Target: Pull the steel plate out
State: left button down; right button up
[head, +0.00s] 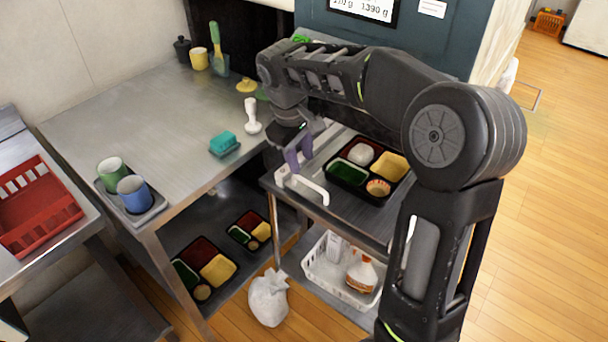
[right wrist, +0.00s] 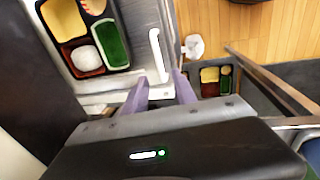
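The steel plate (head: 275,181) is a grey metal surface under the bento tray, on the unit right of the long counter. A white handle (head: 312,190) sits along its front edge; it also shows in the right wrist view (right wrist: 156,52). My right gripper (head: 294,158) has purple fingers and is just above and behind the handle. In the right wrist view its fingers (right wrist: 163,82) are apart, with the near end of the handle between or just beyond the tips. I cannot tell whether they touch it. My left gripper is out of view.
A bento tray (head: 334,189) with food rests on the plate. Below are a white basket (head: 318,275) with bottles, a white bag (head: 268,298) on the floor, and lower trays (head: 190,281). The counter (head: 130,120) holds cups, a teal sponge (head: 223,142) and a white-handled tool (head: 251,115).

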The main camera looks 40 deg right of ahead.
aim_at(305, 180)
jog(key=f, duration=0.3)
jog(key=d+f, duration=0.1)
jog(key=f, duration=0.3)
jog(key=shift+w+d+b, duration=0.2)
jog(key=shift+b, duration=0.1)
grip_shut()
dwell(1.1)
